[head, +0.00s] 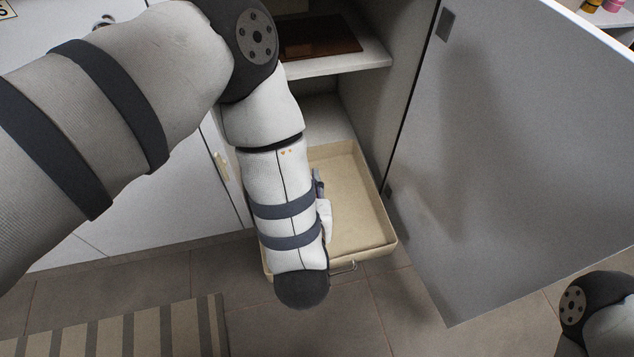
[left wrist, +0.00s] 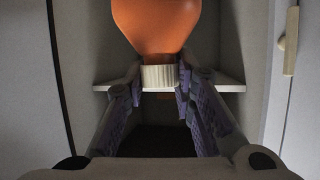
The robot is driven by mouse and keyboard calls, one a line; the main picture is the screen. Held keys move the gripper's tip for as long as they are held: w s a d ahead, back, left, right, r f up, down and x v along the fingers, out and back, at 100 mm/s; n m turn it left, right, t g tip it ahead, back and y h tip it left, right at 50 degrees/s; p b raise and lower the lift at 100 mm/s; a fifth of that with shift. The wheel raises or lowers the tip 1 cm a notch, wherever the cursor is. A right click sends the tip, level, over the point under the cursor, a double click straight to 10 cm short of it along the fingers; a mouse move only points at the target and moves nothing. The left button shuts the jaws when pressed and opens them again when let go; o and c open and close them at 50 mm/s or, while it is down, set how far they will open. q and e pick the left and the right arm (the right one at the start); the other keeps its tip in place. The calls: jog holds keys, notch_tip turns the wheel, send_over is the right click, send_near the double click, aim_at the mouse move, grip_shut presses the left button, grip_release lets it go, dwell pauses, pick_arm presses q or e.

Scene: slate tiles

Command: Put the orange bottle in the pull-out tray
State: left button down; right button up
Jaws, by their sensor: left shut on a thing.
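The orange bottle (left wrist: 157,22) shows in the left wrist view, its body at the top of the picture and its ribbed pale cap (left wrist: 160,77) below. My left gripper (left wrist: 159,74) is shut on it at the cap and neck, one finger on each side. In the head view my left forearm hides the bottle and most of this gripper. The beige pull-out tray (head: 368,205) extends from the lower part of the open cabinet, partly behind my forearm. Its visible part is empty. I cannot tell the bottle's height over the tray. My right gripper is out of view.
A large grey door (head: 520,150) stands open right of the tray. A shelf (head: 340,62) with a dark brown board (head: 318,36) is above it. A closed white door with a handle (head: 221,166) is at left. A striped rug (head: 130,335) lies on the tiles.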

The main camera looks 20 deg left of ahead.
pick_arm(q)
jog(key=w+a+f+b, duration=0.2)
jog(key=w+f+b, duration=0.6)
jog(key=w+f, duration=0.3)
jog(key=shift+w+f, duration=0.35)
jog(key=shift+f, duration=0.05)
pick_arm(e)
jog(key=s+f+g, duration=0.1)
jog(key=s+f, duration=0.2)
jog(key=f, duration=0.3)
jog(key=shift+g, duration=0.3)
pick_arm(q)
jog(key=shift+f, duration=0.1)
jog(key=c, duration=1.8)
grip_release()
jog(key=shift+f, duration=0.15)
jog(key=o, duration=0.5)
jog(key=shift+c, duration=0.2)
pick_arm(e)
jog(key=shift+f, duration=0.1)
